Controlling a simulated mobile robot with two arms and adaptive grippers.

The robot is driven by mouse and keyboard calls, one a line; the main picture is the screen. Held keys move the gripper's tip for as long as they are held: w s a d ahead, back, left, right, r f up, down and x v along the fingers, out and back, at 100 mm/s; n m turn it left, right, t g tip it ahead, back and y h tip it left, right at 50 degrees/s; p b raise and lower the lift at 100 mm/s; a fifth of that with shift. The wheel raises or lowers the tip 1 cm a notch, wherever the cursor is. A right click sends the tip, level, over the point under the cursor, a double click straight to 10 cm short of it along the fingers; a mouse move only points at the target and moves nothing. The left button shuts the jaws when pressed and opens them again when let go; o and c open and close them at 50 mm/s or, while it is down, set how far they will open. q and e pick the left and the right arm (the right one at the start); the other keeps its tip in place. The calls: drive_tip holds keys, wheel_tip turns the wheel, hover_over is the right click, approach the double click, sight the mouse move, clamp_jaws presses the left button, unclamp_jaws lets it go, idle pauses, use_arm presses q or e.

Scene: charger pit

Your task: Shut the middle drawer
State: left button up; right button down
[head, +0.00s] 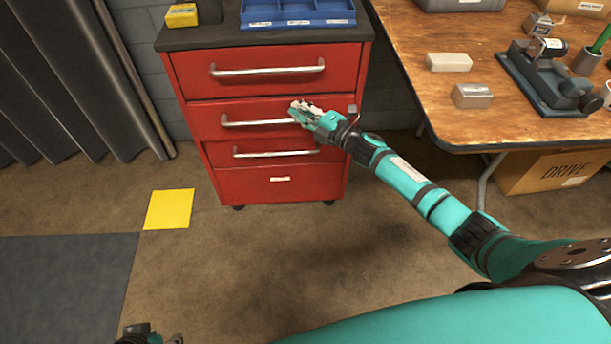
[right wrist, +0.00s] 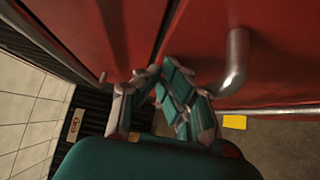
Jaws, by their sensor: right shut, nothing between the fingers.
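The red cabinet (head: 325,180) shows several drawers in the head view. The middle drawer (head: 207,110) has a silver bar handle (head: 250,123); its front seems to stand out slightly, partly over the drawer below. My right gripper (head: 298,108) is shut and empty at the right part of this front, by the handle's right end. In the right wrist view the fingers (right wrist: 165,90) are close to red drawer fronts, beside a silver handle (right wrist: 237,65); contact is unclear. My left gripper (head: 152,337) shows only partly at the bottom edge, its fingers unclear.
The top drawer (head: 320,85) looks shut. A blue tray (head: 298,18) and a yellow box (head: 181,15) sit on the cabinet. A wooden bench (head: 410,50) with tools stands at right, a cardboard box (head: 550,170) beneath. The floor before the cabinet is clear around a yellow square (head: 169,209).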

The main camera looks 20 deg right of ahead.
drive_tip(key=shift+w+d, duration=0.2)
drive_tip(key=shift+w, duration=0.55)
use_arm(q)
drive_tip(key=shift+w+d+t, duration=0.25)
drive_tip(key=shift+w+t, duration=0.05)
drive_tip(key=shift+w, duration=0.55)
use_arm(e)
drive_tip(key=shift+w+d+r, duration=0.15)
drive_tip(key=shift+w+r, duration=0.05)
